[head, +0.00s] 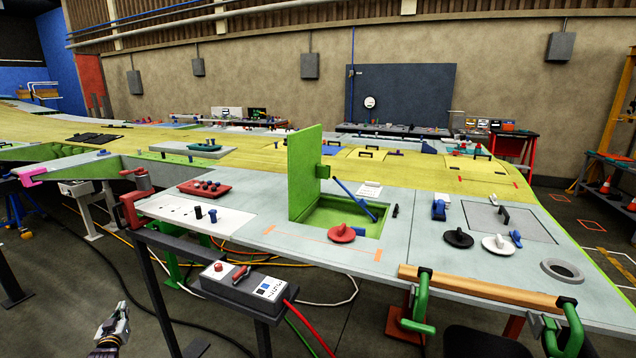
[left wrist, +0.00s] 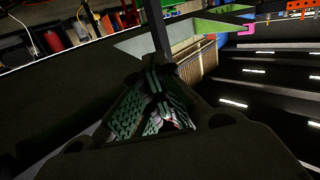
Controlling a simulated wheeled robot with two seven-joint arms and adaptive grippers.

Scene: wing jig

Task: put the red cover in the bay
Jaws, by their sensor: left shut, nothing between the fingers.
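The red cover (head: 341,234) is a round disc with a knob on top. In the head view it overlaps the near edge of the green bay (head: 325,213); I cannot tell whether it rests on the rim or the panel. The bay is a square recess in the grey wing panel, its green lid (head: 306,172) standing upright and a blue strut (head: 352,198) slanting across it. My left gripper (head: 121,312) is shut and empty, low at the bottom left, well away from the cover. Its fingers (left wrist: 155,105) meet in the left wrist view. My right gripper is not in view.
A black disc (head: 458,239) and a white disc (head: 497,245) lie right of the bay. A grey control box (head: 242,288) stands at the near edge, between my left gripper and the bay. A wooden bar with green clamps (head: 480,291) lines the near right edge.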

